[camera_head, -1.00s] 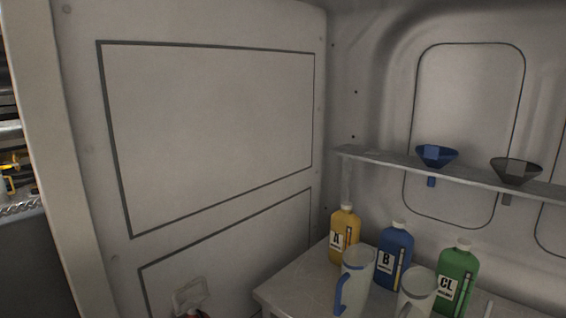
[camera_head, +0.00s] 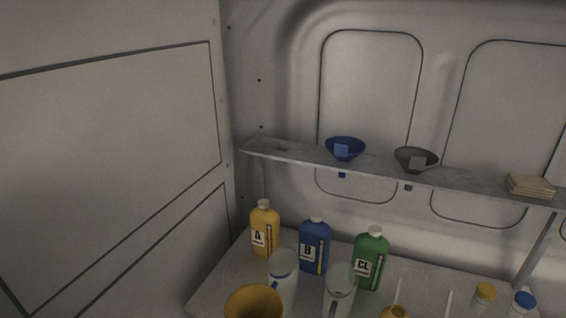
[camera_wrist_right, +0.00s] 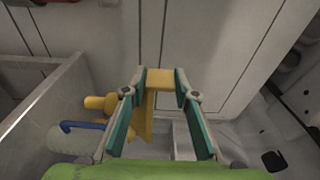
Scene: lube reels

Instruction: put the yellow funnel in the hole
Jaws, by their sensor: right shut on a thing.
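The yellow funnel (camera_head: 254,302) shows at the bottom edge of the head view, cut off by the frame, in front of the white jugs. In the right wrist view my right gripper (camera_wrist_right: 160,80) is shut on a yellow piece (camera_wrist_right: 158,80), which looks like part of the funnel. The shelf (camera_head: 460,183) carries a blue funnel (camera_head: 345,149) and a grey funnel (camera_head: 416,160), their spouts showing below it. A dark spot (camera_head: 282,149) on the shelf, left of the blue funnel, looks like the empty hole. My left gripper is out of view.
Bottles in yellow (camera_head: 264,228), blue (camera_head: 314,245) and green (camera_head: 371,260) stand on the counter (camera_head: 225,275) below the shelf. Two jugs (camera_head: 283,275) (camera_head: 340,290) stand before them. A beige stack (camera_head: 530,186) lies on the shelf's right. Space above the shelf's left end is clear.

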